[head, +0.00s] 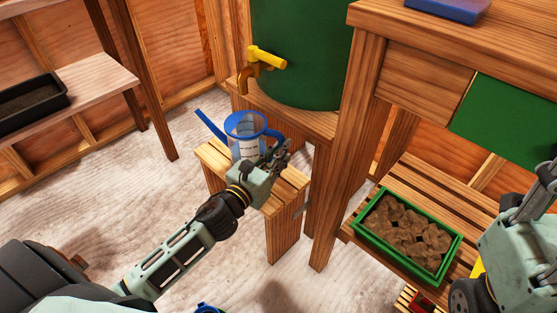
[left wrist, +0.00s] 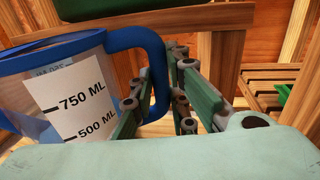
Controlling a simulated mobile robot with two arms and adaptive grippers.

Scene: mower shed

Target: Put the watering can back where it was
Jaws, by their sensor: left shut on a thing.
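The watering can (head: 240,148) is clear with a blue rim, blue spout and blue handle. It is upright over the low wooden stool (head: 285,190), below the yellow tap (head: 266,58) of the green barrel (head: 300,50). I cannot tell whether its base touches the stool. My left gripper (head: 278,156) is shut on its blue handle, at the can's right side. The left wrist view shows the can (left wrist: 75,105) with its 750 ML and 500 ML marks, and the fingers (left wrist: 158,95) at the handle. My right gripper (head: 540,190) is only partly visible at the right edge.
A wooden bench (head: 362,90) stands right of the stool. A green tray of brown pots (head: 452,248) sits on its slatted lower shelf. A shelf with a black tray (head: 62,92) is at the left. The pale floor (head: 110,185) between is clear.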

